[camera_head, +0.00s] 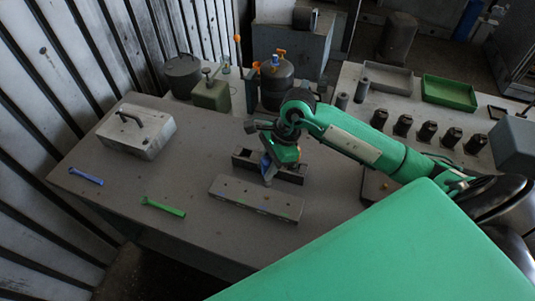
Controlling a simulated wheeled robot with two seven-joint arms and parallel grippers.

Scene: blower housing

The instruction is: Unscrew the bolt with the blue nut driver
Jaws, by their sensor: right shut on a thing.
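My right gripper (268,172) reaches in from the right and points down over the middle of the table. It is shut on a blue tool (266,163), which looks like the blue nut driver. The tool stands roughly upright between the dark open tray (292,174) and the grey block with holes (255,199); its lower end is hard to see. A dark round housing (277,84) stands at the back, with blue and orange parts on top. I cannot make out the bolt. My left gripper is not in view.
A blue tool (86,176) and a green tool (163,207) lie at the left. A grey box with a handle (136,132) and a green canister (211,95) stand behind. A green tray (449,93) and several dark cylinders stand at the right.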

